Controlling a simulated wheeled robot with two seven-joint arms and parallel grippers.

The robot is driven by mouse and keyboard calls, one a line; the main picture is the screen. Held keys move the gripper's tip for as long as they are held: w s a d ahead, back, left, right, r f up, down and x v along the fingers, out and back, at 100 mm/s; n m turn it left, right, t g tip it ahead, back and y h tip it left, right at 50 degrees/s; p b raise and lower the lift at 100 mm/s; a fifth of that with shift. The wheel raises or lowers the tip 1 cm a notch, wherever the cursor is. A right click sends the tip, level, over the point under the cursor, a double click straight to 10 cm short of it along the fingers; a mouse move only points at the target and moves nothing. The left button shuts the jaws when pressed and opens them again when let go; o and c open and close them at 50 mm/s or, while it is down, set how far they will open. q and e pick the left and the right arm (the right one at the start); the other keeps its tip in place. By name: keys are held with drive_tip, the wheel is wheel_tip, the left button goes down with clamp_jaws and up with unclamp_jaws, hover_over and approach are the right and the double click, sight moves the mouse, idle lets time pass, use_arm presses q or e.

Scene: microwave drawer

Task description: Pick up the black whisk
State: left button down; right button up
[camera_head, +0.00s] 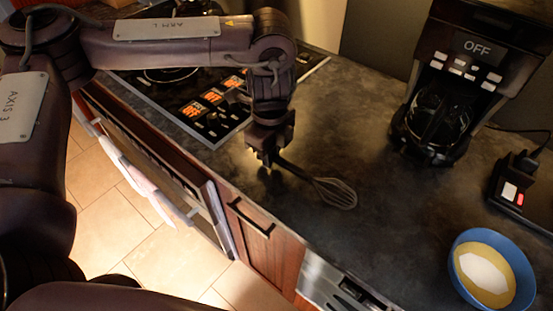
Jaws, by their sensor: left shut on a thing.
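The black whisk (335,193) is on or just above the dark countertop, with its wire head pointing right and toward the front edge. Its handle runs left and up into my left gripper (268,163). My left gripper points down and is shut on the handle. The fingertips are dark and partly hard to make out. I cannot tell whether the wire head still touches the counter. My right gripper is not in view.
A coffee maker (462,70) stands at the back right. A blue bowl (492,268) with pale contents is at the front right. A power strip (511,190) lies near the right edge. A stovetop (200,105) is left of the gripper. The counter (400,215) right of the whisk is clear.

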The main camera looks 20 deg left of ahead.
use_arm(q)
wheel_tip(320, 180, up, 18)
drive_tip(key=p, duration=0.2)
drive_tip(key=shift+r, duration=0.2)
idle(0.6)
